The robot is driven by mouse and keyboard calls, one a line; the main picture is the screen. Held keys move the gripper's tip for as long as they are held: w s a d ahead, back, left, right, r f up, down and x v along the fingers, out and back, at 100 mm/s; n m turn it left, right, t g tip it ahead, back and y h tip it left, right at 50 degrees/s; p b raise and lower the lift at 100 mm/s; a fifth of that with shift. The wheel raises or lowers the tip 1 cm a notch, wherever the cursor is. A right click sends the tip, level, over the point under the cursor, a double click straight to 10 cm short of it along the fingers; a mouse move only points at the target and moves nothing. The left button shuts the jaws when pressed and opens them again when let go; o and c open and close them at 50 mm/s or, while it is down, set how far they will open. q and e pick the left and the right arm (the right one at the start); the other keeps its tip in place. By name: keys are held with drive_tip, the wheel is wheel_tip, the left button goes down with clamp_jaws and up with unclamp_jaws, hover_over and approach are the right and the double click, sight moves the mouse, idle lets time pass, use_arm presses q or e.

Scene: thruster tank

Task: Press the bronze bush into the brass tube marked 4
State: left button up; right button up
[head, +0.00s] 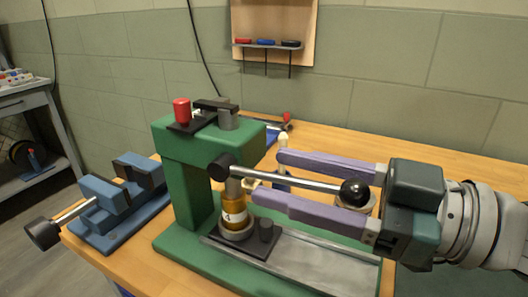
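A brass tube (234,217) with a pale label stands upright in a grey ring seat on the bed of the green press (180,150). The mark on its label is too small to read surely. The press ram comes down just above the tube. I cannot make out the bronze bush separately. The press lever (300,181) runs right from its black hub to a black ball knob (354,193). My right gripper (268,170) is open, its two purple fingers apart on either side of the lever in this view. I cannot tell whether they touch it. My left gripper is not in view.
A blue vise (115,205) with a black-knobbed handle stands left of the press. A grey metal slide (310,260) runs along the press base. A tool board (272,30) hangs on the wall. The wooden bench (440,170) has bare room behind my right gripper.

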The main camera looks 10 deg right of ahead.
clamp_jaws()
idle(1.1)
drive_tip(key=shift+f+b, duration=0.3)
drive_tip(key=shift+b, duration=0.2)
drive_tip(key=shift+r, duration=0.15)
unclamp_jaws()
